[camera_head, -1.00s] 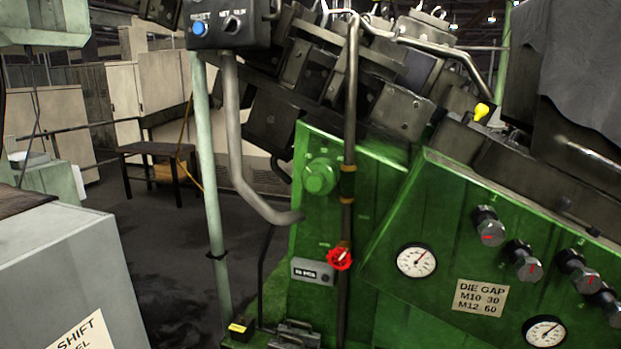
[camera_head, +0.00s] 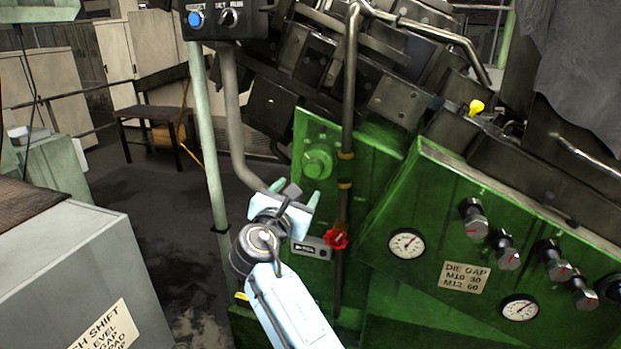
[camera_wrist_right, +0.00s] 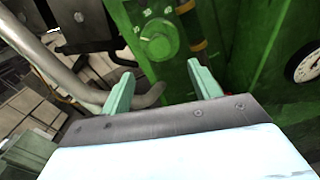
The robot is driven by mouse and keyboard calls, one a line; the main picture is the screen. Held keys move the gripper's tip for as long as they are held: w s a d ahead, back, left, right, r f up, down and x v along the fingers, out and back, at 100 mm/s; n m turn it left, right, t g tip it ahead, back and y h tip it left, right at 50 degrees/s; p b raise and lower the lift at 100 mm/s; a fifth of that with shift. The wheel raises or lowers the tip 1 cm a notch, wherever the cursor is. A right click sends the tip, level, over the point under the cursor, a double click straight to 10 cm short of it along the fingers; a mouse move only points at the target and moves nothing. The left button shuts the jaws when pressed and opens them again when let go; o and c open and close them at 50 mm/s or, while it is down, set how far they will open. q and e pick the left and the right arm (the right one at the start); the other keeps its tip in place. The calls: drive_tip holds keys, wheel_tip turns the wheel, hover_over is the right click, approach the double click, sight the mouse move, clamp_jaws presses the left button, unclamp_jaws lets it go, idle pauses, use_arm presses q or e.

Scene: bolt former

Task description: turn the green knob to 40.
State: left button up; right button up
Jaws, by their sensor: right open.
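The green knob (camera_head: 318,163) sits on the upper left face of the green machine. My right gripper (camera_head: 303,196) is just below the knob in the head view, open and empty. In the right wrist view its two pale green fingers (camera_wrist_right: 163,82) stand wide apart, with the knob beyond and above them, not touched. My left gripper is not in view.
A red valve wheel (camera_head: 336,239) on a vertical pipe (camera_head: 349,100) is right of my right gripper. A bent grey pipe (camera_head: 232,130) passes left of the knob. Dials and several black knobs (camera_head: 508,252) fill the right panel. A grey cabinet (camera_head: 80,270) stands at left.

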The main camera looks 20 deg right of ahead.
sight(312, 171)
drive_tip(key=b+x, duration=0.1)
drive_tip(key=x, duration=0.2)
drive_tip(key=b+x, duration=0.2)
drive_tip(key=x, duration=0.1)
drive_tip(key=b+x, duration=0.2)
drive_tip(key=x, duration=0.1)
drive_tip(key=shift+f, duration=0.25)
drive_tip(key=shift+w+d+r+b, duration=0.15)
drive_tip(key=shift+w+d+b, duration=0.2)
drive_tip(key=shift+w+b, duration=0.25)
drive_tip(key=c, duration=1)
drive_tip(key=shift+o, duration=0.2)
